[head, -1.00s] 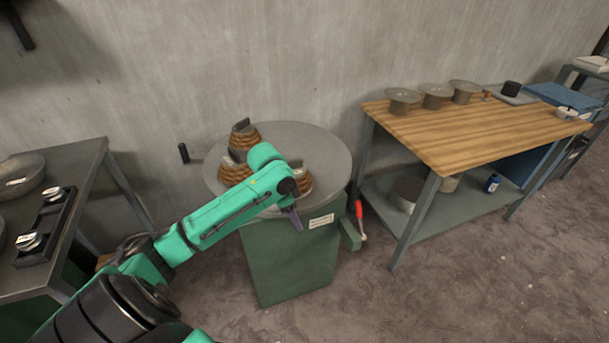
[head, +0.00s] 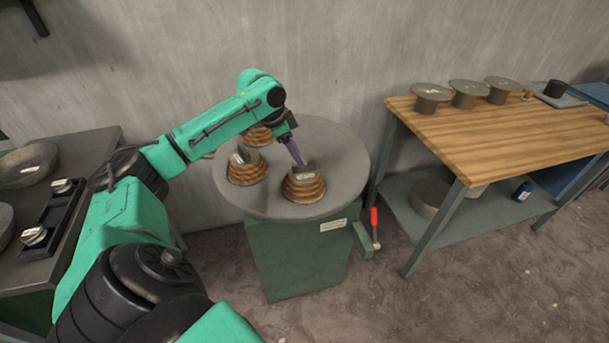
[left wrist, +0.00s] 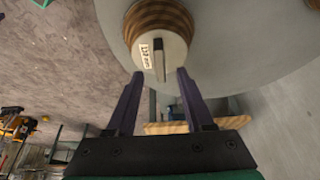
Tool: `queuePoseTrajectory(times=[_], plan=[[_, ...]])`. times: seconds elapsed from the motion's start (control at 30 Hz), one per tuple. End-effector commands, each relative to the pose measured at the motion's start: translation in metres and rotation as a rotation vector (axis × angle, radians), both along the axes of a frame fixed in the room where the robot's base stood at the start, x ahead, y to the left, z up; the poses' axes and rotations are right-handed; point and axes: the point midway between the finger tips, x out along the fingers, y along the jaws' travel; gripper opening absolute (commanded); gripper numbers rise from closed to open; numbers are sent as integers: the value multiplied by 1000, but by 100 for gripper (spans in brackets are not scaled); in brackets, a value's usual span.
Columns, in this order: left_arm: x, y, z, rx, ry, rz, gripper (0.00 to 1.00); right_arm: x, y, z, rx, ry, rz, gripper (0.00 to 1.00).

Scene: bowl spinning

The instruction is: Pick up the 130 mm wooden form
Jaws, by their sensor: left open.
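Three stepped wooden forms with grey upright grips stand on a round grey turntable (head: 345,165). The front-right form (head: 304,190) is nearest my left gripper (head: 297,154). The left form (head: 246,172) stands apart, and the rear form (head: 260,137) is partly hidden by my arm. In the left wrist view, my left gripper (left wrist: 156,73) is open and empty, its purple fingers on either side of the line of a form's narrow grip (left wrist: 159,60). That form (left wrist: 165,20) carries a white label that seems to read 130 mm. Contact cannot be told. My right gripper is out of view.
The turntable sits on a green cabinet (head: 295,260) with a red-handled lever (head: 374,222) at its right. A wooden-topped bench (head: 500,130) with several grey pieces stands right. A grey table (head: 75,165) stands left. The wall is close behind.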

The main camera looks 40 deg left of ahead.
Motion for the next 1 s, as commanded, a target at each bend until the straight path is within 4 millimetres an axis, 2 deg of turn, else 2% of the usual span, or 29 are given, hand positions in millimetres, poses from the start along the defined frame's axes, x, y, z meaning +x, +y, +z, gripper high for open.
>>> queuePoseTrajectory(times=[0.1, 0.2, 0.43, 0.47, 0.5, 0.6, 1.0], plan=[[7, -6, -20, -3, 4, -2, 52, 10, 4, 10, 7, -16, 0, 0], [12, -8, -36, -2, 2, -1, 52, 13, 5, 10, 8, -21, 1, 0], [14, -9, -43, 1, 1, -1, 52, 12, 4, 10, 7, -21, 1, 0], [14, -9, -43, 1, 1, -1, 49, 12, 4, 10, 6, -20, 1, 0], [14, -9, -43, 1, 1, -1, 33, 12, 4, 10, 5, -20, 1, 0], [14, -9, -42, 1, 1, -1, 0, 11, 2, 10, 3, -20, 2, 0], [14, -9, -42, 1, 1, 0, 0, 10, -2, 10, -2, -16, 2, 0]])
